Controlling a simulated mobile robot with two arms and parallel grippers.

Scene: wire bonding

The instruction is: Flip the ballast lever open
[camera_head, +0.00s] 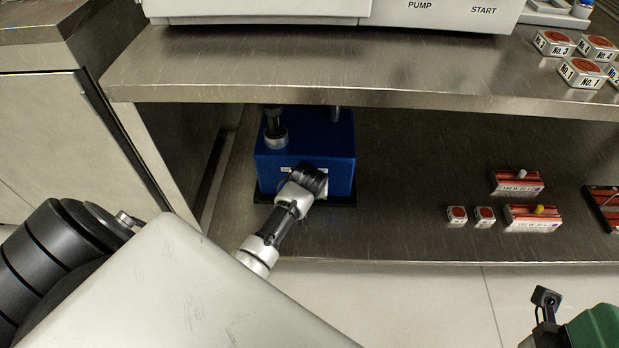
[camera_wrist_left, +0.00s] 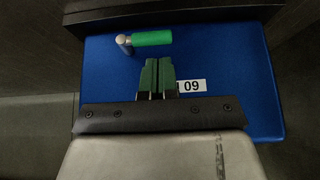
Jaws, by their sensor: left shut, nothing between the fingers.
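The blue ballast box (camera_head: 335,145) stands on the lower shelf under the steel bench top. In the left wrist view its blue face (camera_wrist_left: 240,60) carries a white label reading 09 (camera_wrist_left: 191,86). The lever (camera_wrist_left: 150,38) has a green handle lying sideways, pointing right from a silver pivot at its left end. My left gripper (camera_wrist_left: 157,64) is shut and empty, its green fingertips below the handle in the picture and apart from it. In the head view my left wrist (camera_head: 305,185) is in front of the box; the fingertips and lever are hidden there.
The upper shelf edge (camera_head: 360,97) overhangs the box. To the right on the lower shelf are red-and-white blocks (camera_head: 532,217) and small red-topped boxes (camera_head: 457,214). The shelf between is clear. A steel cabinet (camera_head: 70,140) stands at the left.

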